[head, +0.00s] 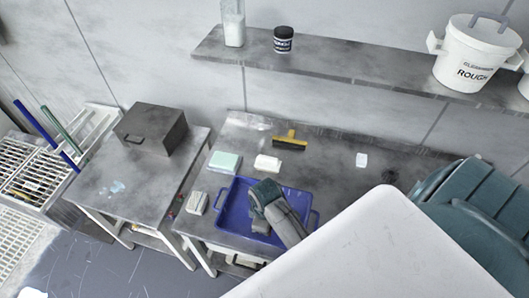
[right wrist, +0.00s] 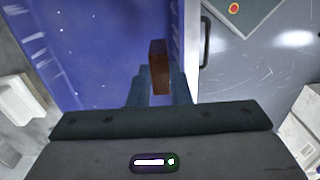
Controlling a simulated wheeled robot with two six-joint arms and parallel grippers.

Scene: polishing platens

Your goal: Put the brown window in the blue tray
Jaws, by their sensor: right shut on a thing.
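The brown window (right wrist: 159,67) is a small brown block between the fingertips of my right gripper (right wrist: 159,92) in the right wrist view. The gripper is shut on it. Behind it are the floor and side wall of the blue tray (right wrist: 85,55), so it appears over the tray near that wall; its height cannot be told. In the head view the blue tray (head: 233,212) lies on the grey bench, with my right wrist (head: 268,195) over it. The window is hidden there. My left gripper is not in view.
A pale green block (head: 224,161), a white block (head: 267,163) and a yellow-handled squeegee (head: 290,141) lie behind the tray. A small white item (head: 361,160) lies to the right. A shelf (head: 330,77) bearing a white bucket (head: 476,52) runs above.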

